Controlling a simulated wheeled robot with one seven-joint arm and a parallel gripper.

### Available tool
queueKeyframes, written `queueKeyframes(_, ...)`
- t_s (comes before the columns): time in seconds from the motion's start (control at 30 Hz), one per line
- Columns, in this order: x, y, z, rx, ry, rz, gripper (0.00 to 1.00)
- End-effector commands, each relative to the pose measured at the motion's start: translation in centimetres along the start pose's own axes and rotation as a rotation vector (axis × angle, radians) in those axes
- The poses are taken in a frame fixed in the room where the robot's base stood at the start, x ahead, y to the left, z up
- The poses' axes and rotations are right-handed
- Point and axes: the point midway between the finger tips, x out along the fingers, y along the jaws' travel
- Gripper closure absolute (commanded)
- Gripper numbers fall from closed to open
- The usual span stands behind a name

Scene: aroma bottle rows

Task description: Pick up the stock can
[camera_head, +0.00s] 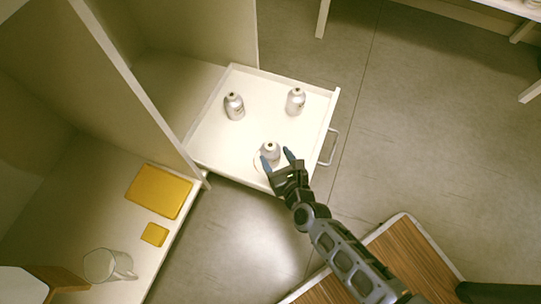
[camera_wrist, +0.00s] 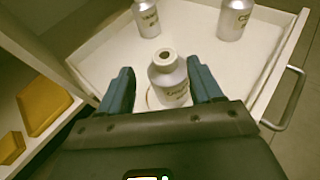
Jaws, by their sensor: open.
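Three silver metal cans with narrow necks stand upright in an open white drawer (camera_head: 215,140). The near can (camera_head: 270,149) stands on or inside a thin round outline; in the wrist view this can (camera_wrist: 168,80) sits between my fingers. The back left can (camera_head: 234,106) and the back right can (camera_head: 296,101) stand apart from it. Their labels are too small to read surely, so I cannot tell which is the stock can. My gripper (camera_head: 277,157) is open, its blue fingers on either side of the near can, with no clear grip on it. My fingers hide part of its lower body.
The drawer's raised rim and metal handle (camera_head: 330,147) are close on the right. On the shelf at left lie a large yellow block (camera_head: 158,191), a small yellow block (camera_head: 154,234) and a glass mug (camera_head: 102,265). A wood-topped surface (camera_head: 420,262) is at lower right.

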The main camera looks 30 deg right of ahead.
Motion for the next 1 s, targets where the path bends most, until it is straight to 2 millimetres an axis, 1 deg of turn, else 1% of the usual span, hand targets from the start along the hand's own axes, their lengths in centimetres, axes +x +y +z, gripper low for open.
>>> queueKeyframes(0.03, 0.7, -0.1, 0.0, -0.001, -0.002, -0.002, 0.35)
queueKeyframes(0.23, 2.7, -0.4, -0.3, -0.002, -0.001, -0.002, 0.35)
queueKeyframes(0.37, 4.7, -0.8, -0.7, -0.004, -0.002, -0.002, 0.35)
queueKeyframes(0.5, 6.1, -0.7, -0.5, -0.004, -0.001, -0.002, 0.35)
queueKeyframes(0.6, 6.5, -0.7, -0.5, -0.004, 0.0, -0.001, 0.35)
queueKeyframes(0.8, 6.5, -0.7, -0.5, -0.005, 0.0, -0.001, 0.35)
queueKeyframes(0.87, 6.5, -0.7, -0.5, -0.005, 0.0, -0.001, 0.4)
queueKeyframes(1.0, 6.5, -0.7, -0.5, -0.005, 0.0, -0.001, 0.53)
